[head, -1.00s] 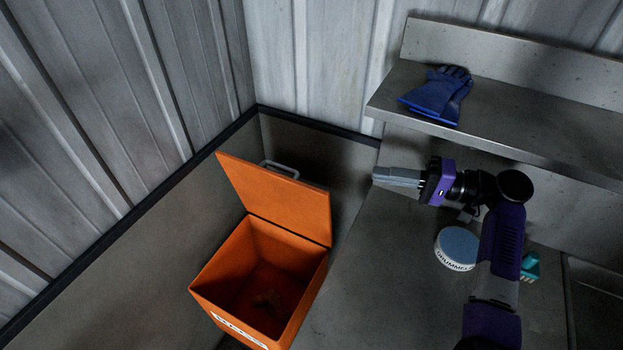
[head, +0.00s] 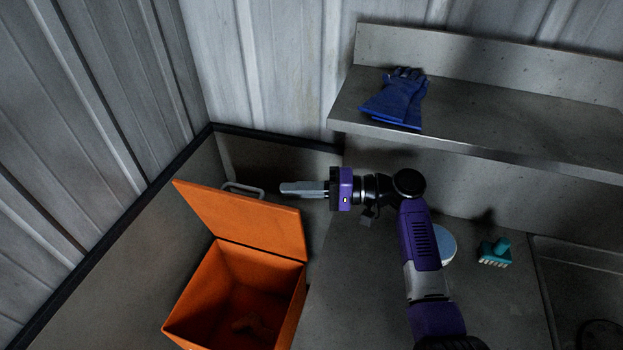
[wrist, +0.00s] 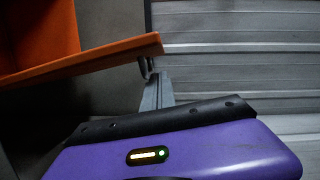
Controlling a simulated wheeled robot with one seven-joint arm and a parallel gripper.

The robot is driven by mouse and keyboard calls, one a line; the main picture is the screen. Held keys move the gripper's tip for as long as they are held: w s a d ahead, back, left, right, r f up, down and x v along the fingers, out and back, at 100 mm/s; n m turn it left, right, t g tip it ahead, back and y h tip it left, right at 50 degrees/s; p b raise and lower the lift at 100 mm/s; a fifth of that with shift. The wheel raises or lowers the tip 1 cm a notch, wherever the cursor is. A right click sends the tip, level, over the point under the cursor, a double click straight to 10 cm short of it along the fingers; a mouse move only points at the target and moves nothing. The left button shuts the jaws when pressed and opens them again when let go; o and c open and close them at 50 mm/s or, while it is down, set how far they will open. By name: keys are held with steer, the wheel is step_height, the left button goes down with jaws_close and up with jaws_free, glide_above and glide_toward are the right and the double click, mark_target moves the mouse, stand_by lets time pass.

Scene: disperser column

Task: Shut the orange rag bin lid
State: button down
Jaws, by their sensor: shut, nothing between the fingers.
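The orange rag bin (head: 232,300) stands at the lower left in the head view, with something dim lying inside it. Its orange lid (head: 245,222) is raised and leans back, with a grey handle (head: 243,188) on its rear side. My gripper (head: 284,188) is shut and empty, pointing left, with its fingertips just right of the handle and behind the lid's upper edge. I cannot tell whether they touch. In the wrist view, the lid edge (wrist: 110,52) runs across the upper left and the shut fingers (wrist: 154,92) lie beside the handle (wrist: 146,66).
A metal shelf (head: 480,130) with blue gloves (head: 398,98) is above and right of my arm. On the counter below are a pale blue round tub (head: 449,245), partly hidden by my arm, and a teal brush (head: 495,251). Corrugated walls (head: 90,100) close the left and back.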

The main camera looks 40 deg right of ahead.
steer(key=shift+s+a+f+p, duration=0.2)
steer(key=shift+s+a+p, duration=0.1)
steer(key=shift+s+a, duration=0.7)
steer(key=shift+w+a, duration=0.1)
steer(key=shift+w, duration=0.05)
steer(key=shift+s+a, duration=0.25)
steer(key=shift+a, duration=0.05)
steer(key=s+a+f+n+h+b, duration=0.1)
steer(key=s+a+f+n+b, duration=0.4)
steer(key=s+a, duration=0.4)
steer(key=shift+s+a+f+h+b, duration=0.45)
steer(key=shift+a+f, duration=0.65)
steer(key=shift+a, duration=1.05)
steer(key=shift+w, duration=0.15)
steer(key=shift+r, duration=0.1)
